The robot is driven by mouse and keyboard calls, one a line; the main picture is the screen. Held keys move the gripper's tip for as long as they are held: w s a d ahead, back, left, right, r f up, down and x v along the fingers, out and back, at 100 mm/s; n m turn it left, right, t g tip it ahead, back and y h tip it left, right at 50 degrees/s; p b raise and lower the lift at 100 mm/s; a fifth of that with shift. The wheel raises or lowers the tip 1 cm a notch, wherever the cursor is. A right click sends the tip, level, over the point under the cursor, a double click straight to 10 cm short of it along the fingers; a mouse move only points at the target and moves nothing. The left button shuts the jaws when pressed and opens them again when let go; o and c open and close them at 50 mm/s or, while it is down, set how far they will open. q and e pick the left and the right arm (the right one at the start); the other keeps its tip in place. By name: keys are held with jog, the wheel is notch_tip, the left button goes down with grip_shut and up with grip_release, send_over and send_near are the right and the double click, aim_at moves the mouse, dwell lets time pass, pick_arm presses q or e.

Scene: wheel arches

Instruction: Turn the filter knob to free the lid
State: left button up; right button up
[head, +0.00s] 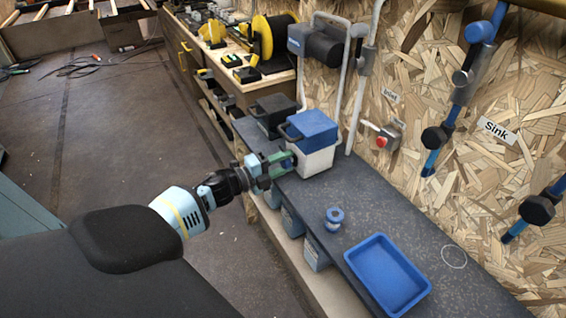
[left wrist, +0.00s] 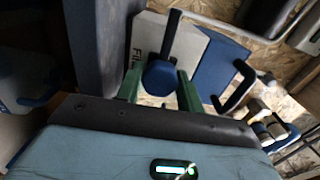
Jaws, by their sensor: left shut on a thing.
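The filter box (head: 318,162) is a white box with a blue lid (head: 312,127) on the dark worktop. The lid looks closed. In the left wrist view the white box (left wrist: 192,48) carries partly hidden lettering, and the blue lid (left wrist: 222,68) lies to its right with a dark handle. My left gripper (head: 284,161) is at the left face of the box. Its green fingers are shut on the blue filter knob (left wrist: 160,78), one on each side. A dark bar rises from the knob in this view. The knob is mostly hidden in the head view. My right gripper is not in view.
A dark lidded box (head: 275,108) stands just behind the filter box. In front are a small blue-and-white part (head: 334,217) and a blue tray (head: 388,276) on the worktop (head: 365,205). A red button (head: 381,142) and pipes are on the wall.

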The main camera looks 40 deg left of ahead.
pick_arm(q)
jog(key=o, duration=1)
jog(key=v, duration=0.7)
jog(key=shift+s+a, duration=0.15)
jog(key=shift+s, duration=0.2)
